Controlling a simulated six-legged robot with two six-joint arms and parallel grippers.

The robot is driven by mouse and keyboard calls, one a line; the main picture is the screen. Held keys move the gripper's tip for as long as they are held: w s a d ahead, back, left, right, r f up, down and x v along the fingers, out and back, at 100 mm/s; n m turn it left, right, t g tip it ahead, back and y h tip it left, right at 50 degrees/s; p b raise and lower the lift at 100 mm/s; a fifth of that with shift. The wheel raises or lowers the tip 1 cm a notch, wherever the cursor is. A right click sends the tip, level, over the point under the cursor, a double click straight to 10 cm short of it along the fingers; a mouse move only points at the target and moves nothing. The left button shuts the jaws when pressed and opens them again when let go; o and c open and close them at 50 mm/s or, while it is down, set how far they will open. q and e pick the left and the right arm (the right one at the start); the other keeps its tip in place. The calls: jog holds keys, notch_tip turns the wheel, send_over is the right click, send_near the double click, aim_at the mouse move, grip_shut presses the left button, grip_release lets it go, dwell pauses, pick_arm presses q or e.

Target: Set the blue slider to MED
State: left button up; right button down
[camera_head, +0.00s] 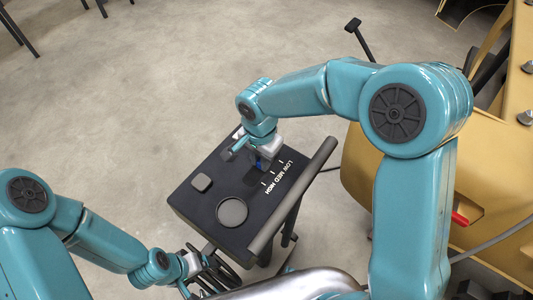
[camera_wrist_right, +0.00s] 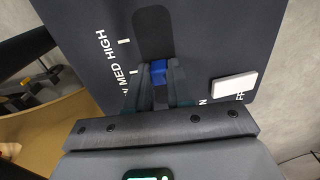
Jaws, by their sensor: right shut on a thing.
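The blue slider (camera_head: 259,163) sits in a dark slot on the black panel (camera_head: 190,205). It also shows in the right wrist view (camera_wrist_right: 158,70), between the fingertips of my right gripper (camera_wrist_right: 158,82). My right gripper is shut on it from above. The slider appears about level with the MED label (camera_wrist_right: 130,82); the fingers hide part of the slot, so its exact alignment is unclear. The slot runs on empty past the HIGH label (camera_wrist_right: 102,45). My left gripper (camera_head: 205,268) is low beside the panel's near edge, its jaws unclear.
The panel has a square button (camera_head: 201,183), a round disc (camera_head: 232,212) and a grey bar (camera_head: 295,195) along its right side. A white rocker (camera_wrist_right: 235,85) lies beside the slot. A yellow machine body (camera_head: 450,200) stands right. The floor at left is mostly clear.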

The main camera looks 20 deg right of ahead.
jog(key=shift+w+d, duration=0.1)
jog(key=c, duration=1)
grip_release()
jog(key=shift+d, duration=0.1)
jog(key=shift+r, duration=0.2)
notch_tip(320, 180, up, 16)
